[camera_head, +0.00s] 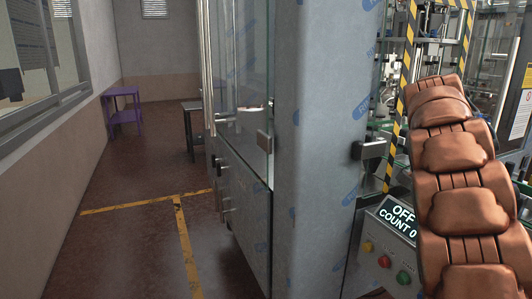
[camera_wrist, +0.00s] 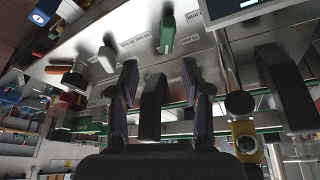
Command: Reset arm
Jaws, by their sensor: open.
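My gripper (camera_wrist: 160,80) shows in the wrist view with its two dark fingers apart. I see nothing held between the fingertips; a dark upright shape stands in the gap, and I cannot tell how far behind it is. The fingers point at a grey metal panel (camera_wrist: 130,62) with a green push button (camera_wrist: 167,36) and other knobs. My brown segmented arm (camera_head: 452,160) rises at the right of the head view, in front of the machine. The gripper itself is not seen in the head view.
A grey wrapped machine post (camera_head: 318,150) and glass-doored cabinet (camera_head: 240,150) fill the middle. A control box with an "OFF COUNT 0" display (camera_head: 397,219) and yellow, red and green buttons is beside my arm. A purple table (camera_head: 122,105) stands far left. The left floor is open.

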